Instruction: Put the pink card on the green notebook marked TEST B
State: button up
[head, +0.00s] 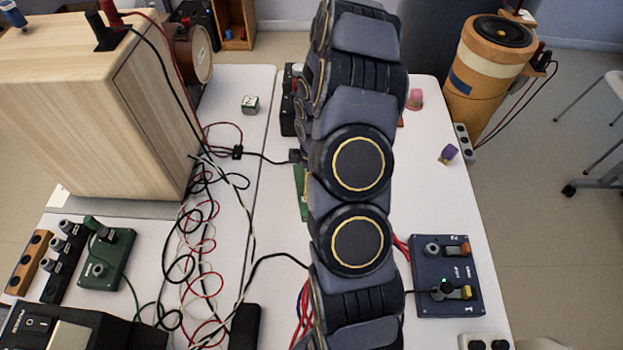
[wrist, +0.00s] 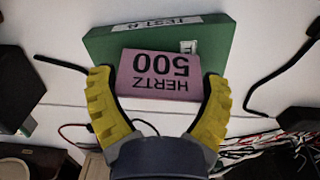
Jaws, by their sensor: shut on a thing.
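The pink card (wrist: 160,76), printed HERTZ 500 and upside down in the wrist view, is between the yellow fingers of my gripper (wrist: 160,98). My gripper is shut on its left and right edges. The green notebook (wrist: 110,45) lies beyond and under the card in that view. Its spine label starts with TEST, but I cannot read the last letter surely. I cannot tell whether the card touches the notebook.
Tangled cables (head: 200,240) lie left of my arm, by a large wooden speaker cabinet (head: 90,100). A blue switch box (head: 447,275) stands at right. A white-green cube (head: 250,104), a purple block (head: 448,154) and a cylindrical speaker (head: 485,75) stand farther back.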

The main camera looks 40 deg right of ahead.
jog(key=shift+f, duration=0.35)
jog(key=o, duration=0.7)
jog(key=shift+f, duration=0.1)
